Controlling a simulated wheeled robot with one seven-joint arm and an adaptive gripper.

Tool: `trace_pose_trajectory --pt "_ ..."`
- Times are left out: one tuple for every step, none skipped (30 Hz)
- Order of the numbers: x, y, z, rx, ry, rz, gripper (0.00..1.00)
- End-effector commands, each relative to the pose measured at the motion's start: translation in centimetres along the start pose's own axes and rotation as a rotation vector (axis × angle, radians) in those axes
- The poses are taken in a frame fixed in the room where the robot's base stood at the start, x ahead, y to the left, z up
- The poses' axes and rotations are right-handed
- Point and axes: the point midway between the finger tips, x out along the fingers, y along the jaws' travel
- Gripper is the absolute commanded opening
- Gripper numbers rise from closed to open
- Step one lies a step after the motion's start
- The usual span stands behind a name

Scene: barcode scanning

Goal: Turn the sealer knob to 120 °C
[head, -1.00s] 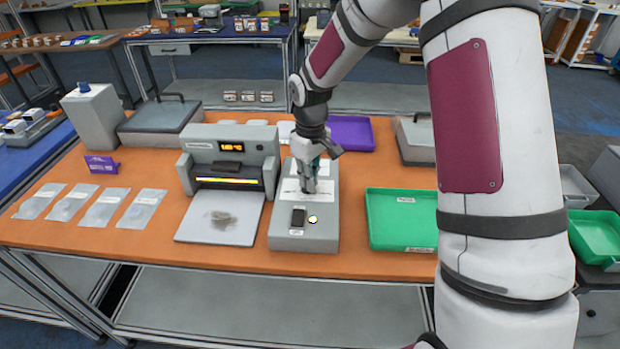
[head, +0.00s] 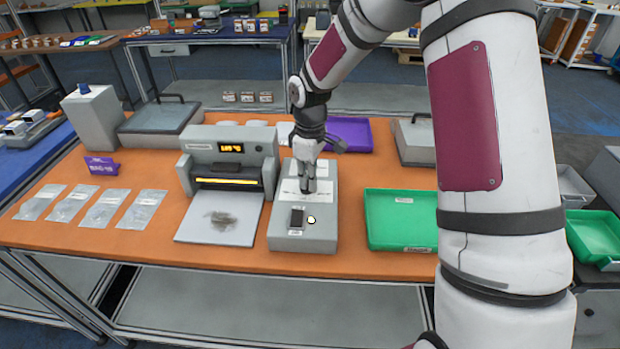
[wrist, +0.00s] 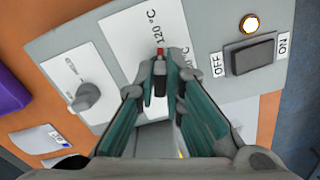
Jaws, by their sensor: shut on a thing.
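The sealer's grey control box (head: 318,238) stands on the orange table in the head view. My gripper (head: 307,190) points down onto its top. In the wrist view my gripper (wrist: 162,85) is shut on the sealer knob, which is mostly hidden between the fingers. A red mark (wrist: 159,52) shows just beyond the fingertips, at the lower end of the printed "120 °C" label (wrist: 151,26). A second "°C" print shows to its right, partly covered. The sealer (head: 228,160) beside the box has a lit display (head: 231,149), too small to read surely.
A second, grey knob (wrist: 85,97) sits to the left on the same panel. A black rocker switch (wrist: 250,54) and a lit lamp (wrist: 249,23) are on the right. A green tray (head: 402,243) stands right of the box, and a purple tray (head: 352,134) behind.

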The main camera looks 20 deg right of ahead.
Motion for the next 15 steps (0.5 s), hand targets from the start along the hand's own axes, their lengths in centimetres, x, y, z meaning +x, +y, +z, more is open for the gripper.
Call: trace_pose_trajectory --pt "-0.06 0.06 -0.06 -0.001 0.002 0.002 0.0" --pt "-0.06 0.06 -0.06 -0.001 0.001 0.002 0.0" --pt "-0.07 0.06 -0.06 -0.001 0.002 0.002 0.0" --pt "-0.07 0.06 -0.06 -0.001 0.002 0.002 0.0" --pt "-0.07 0.06 -0.06 -0.001 0.002 0.002 0.17" --pt "-0.07 0.06 -0.06 -0.001 0.002 0.002 0.26" --pt "-0.07 0.06 -0.06 -0.001 0.001 0.002 0.3" --pt "-0.06 0.05 -0.05 -0.001 0.001 0.002 0.3" --pt "-0.05 0.04 -0.05 -0.001 0.001 0.002 0.3" --pt "-0.05 0.04 -0.04 0.0 0.001 0.002 0.3" --pt "-0.05 0.04 -0.04 0.0 0.001 0.002 0.3" --pt "-0.04 0.03 -0.04 0.0 0.001 0.001 0.3" --pt "-0.03 0.03 -0.03 0.0 0.001 0.001 0.3" --pt "-0.03 0.02 -0.03 0.0 0.001 0.001 0.3" --pt "-0.05 0.02 -0.03 0.0 0.001 0.001 0.3"
